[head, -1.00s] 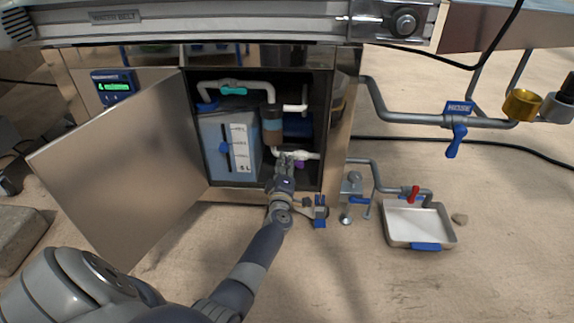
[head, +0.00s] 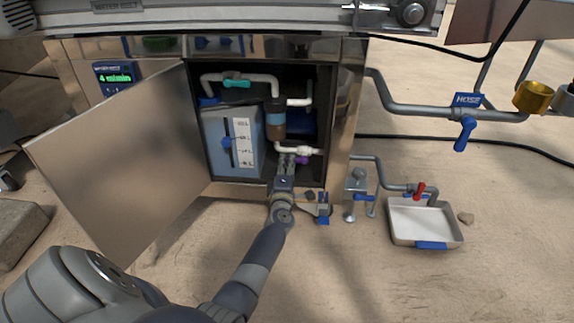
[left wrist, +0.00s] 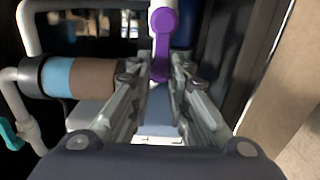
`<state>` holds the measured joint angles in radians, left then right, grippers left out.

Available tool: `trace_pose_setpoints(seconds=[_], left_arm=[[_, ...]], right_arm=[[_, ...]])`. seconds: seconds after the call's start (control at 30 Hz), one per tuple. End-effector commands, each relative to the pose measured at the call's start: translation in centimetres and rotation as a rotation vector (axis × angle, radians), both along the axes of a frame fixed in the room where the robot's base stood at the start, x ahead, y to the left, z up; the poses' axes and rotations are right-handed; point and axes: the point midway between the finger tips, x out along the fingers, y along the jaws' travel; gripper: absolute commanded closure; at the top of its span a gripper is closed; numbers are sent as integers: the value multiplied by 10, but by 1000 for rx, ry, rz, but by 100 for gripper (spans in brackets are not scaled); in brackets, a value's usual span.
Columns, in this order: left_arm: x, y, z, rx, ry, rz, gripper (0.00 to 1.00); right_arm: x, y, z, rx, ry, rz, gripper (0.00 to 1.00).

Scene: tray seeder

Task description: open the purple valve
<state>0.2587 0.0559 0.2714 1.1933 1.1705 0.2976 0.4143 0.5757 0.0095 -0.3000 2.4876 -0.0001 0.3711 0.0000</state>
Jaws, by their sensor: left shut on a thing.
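The purple valve handle (head: 302,160) shows low inside the open cabinet, on a white pipe (head: 300,150). My left gripper (head: 286,160) reaches into the cabinet just left of the handle's visible part. In the left wrist view the purple handle (left wrist: 163,35) comes down from the top middle, and its lower end lies between the fingers of my left gripper (left wrist: 162,68), which is shut on it. The fingers partly hide the valve in the head view. My right gripper is in neither view.
The cabinet door (head: 125,160) stands open at the left. Inside are a blue tank (head: 213,140), a teal-handled valve (head: 236,83) and a filter (head: 275,122). The cabinet's right wall (head: 344,125) is close to my arm. Outside right are a blue hose valve (head: 465,133) and a tray (head: 393,225).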

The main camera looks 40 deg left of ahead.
Motion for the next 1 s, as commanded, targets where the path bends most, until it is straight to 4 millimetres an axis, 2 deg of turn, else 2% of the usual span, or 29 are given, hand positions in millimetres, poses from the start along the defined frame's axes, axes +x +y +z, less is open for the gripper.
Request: trace_pose_setpoints(seconds=[0.17,0.2,0.27,0.67,1.0], left_arm=[[-1,0,-2,-4,1,0,100],[-1,0,-2,-4,1,0,74],[-1,0,-2,-4,1,0,63],[0,0,2,16,11,0,63],[1,-2,19,253,156,0,63]], right_arm=[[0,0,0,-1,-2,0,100],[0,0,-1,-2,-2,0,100],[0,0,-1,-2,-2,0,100],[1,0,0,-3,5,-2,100],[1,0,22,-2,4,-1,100]])
